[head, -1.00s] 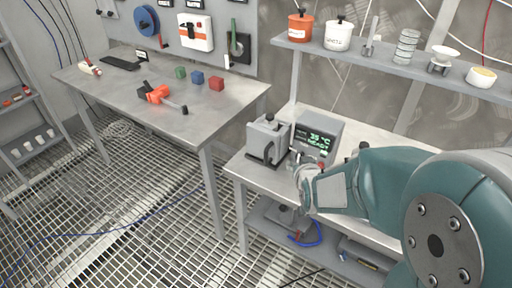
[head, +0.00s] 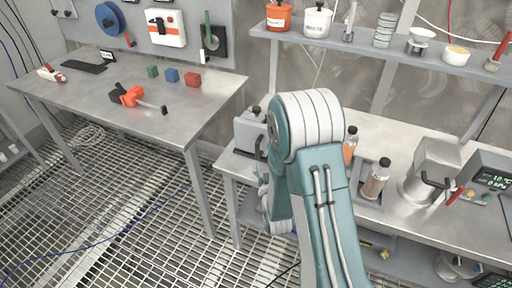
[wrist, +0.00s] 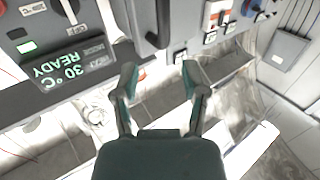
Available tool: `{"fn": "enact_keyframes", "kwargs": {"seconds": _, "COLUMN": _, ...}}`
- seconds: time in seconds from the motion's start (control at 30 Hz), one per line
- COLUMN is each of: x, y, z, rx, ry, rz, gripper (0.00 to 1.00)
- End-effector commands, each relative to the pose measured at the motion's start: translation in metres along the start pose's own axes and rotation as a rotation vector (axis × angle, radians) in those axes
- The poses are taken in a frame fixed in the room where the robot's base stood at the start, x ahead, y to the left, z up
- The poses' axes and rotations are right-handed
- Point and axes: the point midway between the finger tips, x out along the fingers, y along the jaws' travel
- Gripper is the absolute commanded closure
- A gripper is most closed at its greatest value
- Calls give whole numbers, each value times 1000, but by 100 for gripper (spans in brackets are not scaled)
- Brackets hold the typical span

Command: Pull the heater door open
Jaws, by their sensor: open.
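The heater, a small grey box (head: 249,132), stands on the right bench in the head view, partly hidden behind my arm. Its dark handle (head: 260,148) is on the front, and the door looks shut. In the wrist view the grey door (wrist: 138,16) is at the top middle, with its long black handle (wrist: 163,24). My gripper (wrist: 159,76) is open, with nothing between its fingers. The handle lies beyond the fingertips, apart from them. The display unit (wrist: 65,68) reads 30 °C READY, upside down in the wrist view; my arm hides it in the head view.
A shelf (head: 360,48) with jars runs above. The left table (head: 120,85) holds cubes and an orange tool. Open grating (head: 125,215) lies in front.

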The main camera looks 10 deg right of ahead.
Motion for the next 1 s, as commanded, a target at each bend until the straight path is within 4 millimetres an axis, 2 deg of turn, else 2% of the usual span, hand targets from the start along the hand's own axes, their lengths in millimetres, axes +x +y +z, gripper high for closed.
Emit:
{"fn": "enact_keyframes", "kwargs": {"seconds": 0.2, "x": 42, "y": -3, "z": 0, "rx": -2, "ry": 2, "rz": -1, "gripper": 43}}
{"fn": "enact_keyframes", "kwargs": {"seconds": 0.4, "x": 73, "y": -3, "z": 0, "rx": -2, "ry": 1, "rz": -1, "gripper": 43}}
{"fn": "enact_keyframes", "kwargs": {"seconds": 0.57, "x": 84, "y": -2, "z": 0, "rx": -1, "ry": 0, "rz": -1, "gripper": 43}}
{"fn": "enact_keyframes", "kwargs": {"seconds": 0.83, "x": 85, "y": -3, "z": 0, "rx": -2, "ry": -1, "rz": -2, "gripper": 43}}
{"fn": "enact_keyframes", "kwargs": {"seconds": 0.87, "x": 85, "y": -3, "z": 0, "rx": -2, "ry": -1, "rz": -2, "gripper": 57}}
{"fn": "enact_keyframes", "kwargs": {"seconds": 0.9, "x": 85, "y": -3, "z": 0, "rx": -2, "ry": -1, "rz": -2, "gripper": 75}}
{"fn": "enact_keyframes", "kwargs": {"seconds": 0.97, "x": 85, "y": -3, "z": 0, "rx": -2, "ry": -1, "rz": -2, "gripper": 100}}
{"fn": "enact_keyframes", "kwargs": {"seconds": 1.0, "x": 85, "y": -3, "z": 0, "rx": -2, "ry": -1, "rz": -2, "gripper": 100}}
